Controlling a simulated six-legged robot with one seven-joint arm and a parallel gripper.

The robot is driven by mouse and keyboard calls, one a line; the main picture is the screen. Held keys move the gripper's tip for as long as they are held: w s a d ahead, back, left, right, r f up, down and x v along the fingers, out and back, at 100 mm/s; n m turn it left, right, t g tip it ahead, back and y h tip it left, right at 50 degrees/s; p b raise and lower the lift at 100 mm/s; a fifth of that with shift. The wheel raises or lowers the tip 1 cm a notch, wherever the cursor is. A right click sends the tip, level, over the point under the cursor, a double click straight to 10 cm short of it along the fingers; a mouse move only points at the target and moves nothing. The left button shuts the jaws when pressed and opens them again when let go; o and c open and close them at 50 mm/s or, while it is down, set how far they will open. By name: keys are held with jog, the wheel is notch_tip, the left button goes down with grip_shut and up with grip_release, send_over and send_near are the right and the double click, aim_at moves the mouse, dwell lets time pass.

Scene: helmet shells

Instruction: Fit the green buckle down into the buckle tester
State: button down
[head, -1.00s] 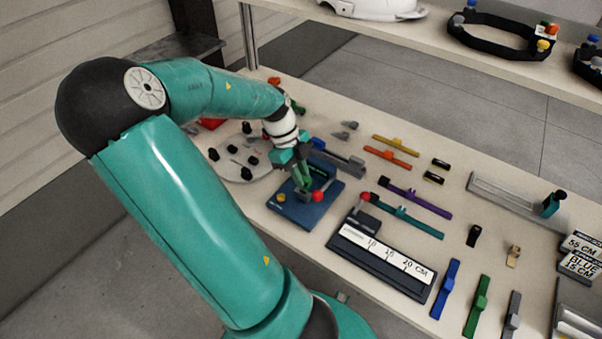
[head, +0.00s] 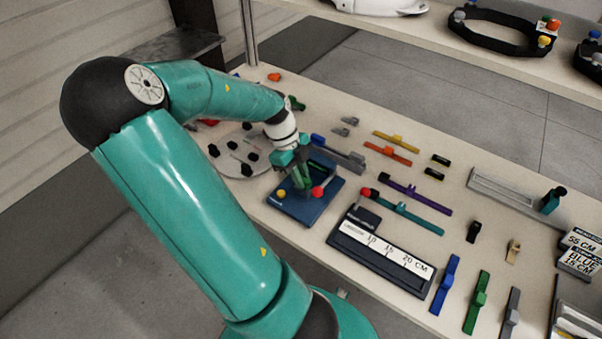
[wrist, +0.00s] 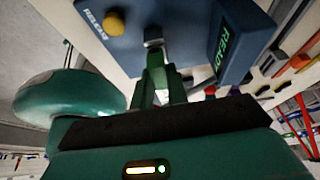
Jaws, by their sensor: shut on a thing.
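The buckle tester (head: 302,212) is a dark blue box near the table's front-left. It has a yellow button, a red ball and a raised panel; the wrist view shows the tester (wrist: 190,25) with "RELEASE" and "READY" lettering. My gripper (head: 306,187) is over the middle of the tester, pointing down. In the wrist view it is shut on the green buckle (wrist: 155,62), whose grey end (wrist: 153,40) points at the tester's face, close to or touching it. The fingers partly hide the buckle, and I cannot tell how deep its end sits.
A round grey plate (head: 238,165) with black knobs lies left of the tester. A ruler block (head: 380,255) stands to the right, and a grey fixture (head: 345,155) behind. Coloured strips lie farther right. A shelf (head: 450,50) runs above the back.

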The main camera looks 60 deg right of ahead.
jog(key=shift+f, duration=0.4)
jog(key=c, duration=1.3)
grip_release()
jog(key=v, duration=1.3)
jog(key=shift+w+r, duration=0.15)
jog(key=shift+r, duration=0.2)
